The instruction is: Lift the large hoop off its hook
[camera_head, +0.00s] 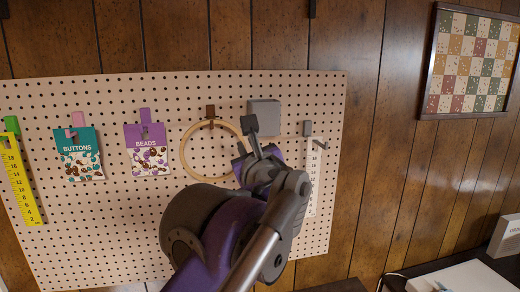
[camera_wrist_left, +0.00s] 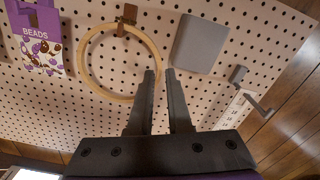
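The large hoop (camera_head: 184,158) is a pale wooden ring hanging from a brown hook (camera_head: 210,112) on the pegboard. In the left wrist view the hoop (camera_wrist_left: 81,62) hangs from the same brown hook (camera_wrist_left: 126,18). My left gripper (camera_head: 246,138) is by the hoop's right side; its arm covers part of the lower right rim. In the left wrist view the left gripper (camera_wrist_left: 158,73) has its fingers apart with a narrow gap, tips at the hoop's right rim. I cannot tell whether the rim lies between them. My right gripper is not in view.
A grey block (camera_head: 264,113) sits right of the hoop, close to the gripper. A white ruler (camera_head: 314,160) hangs farther right on a grey hook. Beads (camera_head: 148,160) and buttons (camera_head: 80,160) packets and a yellow ruler (camera_head: 22,185) hang left on the pegboard (camera_head: 100,225).

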